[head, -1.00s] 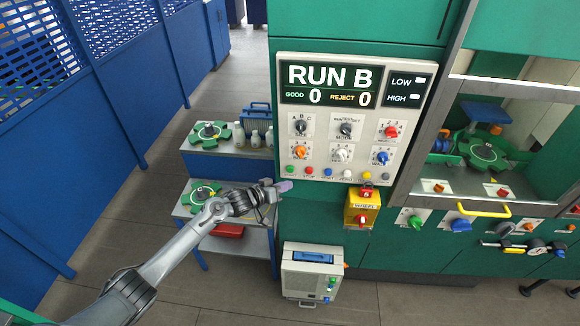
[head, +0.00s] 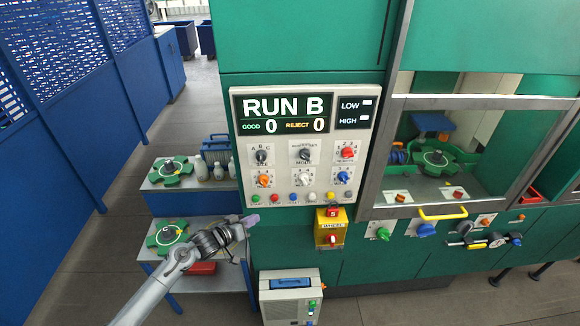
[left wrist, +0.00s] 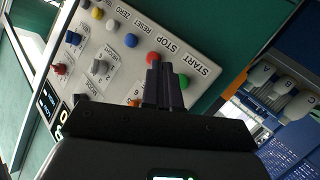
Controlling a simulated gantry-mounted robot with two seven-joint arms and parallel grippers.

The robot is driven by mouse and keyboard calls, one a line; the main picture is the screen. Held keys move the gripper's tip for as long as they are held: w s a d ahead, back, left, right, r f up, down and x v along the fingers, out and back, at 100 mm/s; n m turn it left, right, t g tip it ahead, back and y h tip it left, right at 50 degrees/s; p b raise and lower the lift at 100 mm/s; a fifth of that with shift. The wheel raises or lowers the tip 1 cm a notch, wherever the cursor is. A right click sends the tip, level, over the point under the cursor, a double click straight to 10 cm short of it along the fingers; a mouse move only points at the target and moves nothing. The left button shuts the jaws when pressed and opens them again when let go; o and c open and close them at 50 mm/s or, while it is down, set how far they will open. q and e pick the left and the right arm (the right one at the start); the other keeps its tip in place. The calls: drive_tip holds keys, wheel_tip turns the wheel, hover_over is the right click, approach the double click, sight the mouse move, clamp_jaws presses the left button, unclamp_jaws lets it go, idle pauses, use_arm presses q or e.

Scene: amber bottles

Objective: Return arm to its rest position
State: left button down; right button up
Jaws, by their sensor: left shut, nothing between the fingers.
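My left gripper (head: 249,221) is shut and empty, with its fingertips just below the lower left corner of the control panel (head: 240,160). In the left wrist view the closed fingers (left wrist: 163,84) point at the panel and overlap the area near the red STOP button (left wrist: 152,58) and the green START button (left wrist: 183,81). I cannot tell whether they touch anything. My left arm (head: 165,285) reaches in from the bottom left. My right gripper is not in view.
A blue-framed shelf (head: 190,180) with green star wheels and pale bottles stands behind my gripper. A grey box (head: 290,298) stands on the floor below the panel. A yellow WHEEL box (head: 332,238) hangs right of the gripper. Floor at left is clear.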

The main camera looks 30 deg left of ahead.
use_arm(q)
drive_tip(key=s+d+f+g, duration=0.1)
drive_tip(key=s+d+f, duration=0.1)
drive_tip(key=s+f, duration=0.4)
drive_tip(key=s+d+f+g+p, duration=0.1)
drive_tip(key=s+d+f, duration=0.2)
drive_tip(key=s+d, duration=0.45)
drive_tip(key=s+d+f+g, duration=0.1)
drive_tip(key=s+d+f, duration=0.2)
drive_tip(key=s+d, duration=0.5)
drive_tip(key=s+d+r+m+g+y, duration=0.2)
drive_tip(key=s+r+m+g, duration=0.2)
drive_tip(key=s+r, duration=0.9)
drive_tip(key=s+g, duration=0.2)
drive_tip(key=g, duration=0.1)
drive_tip(key=shift+s+d+m+g+y, duration=0.2)
drive_tip(key=shift+s+m+g+y, duration=0.1)
drive_tip(key=shift+y, duration=0.1)
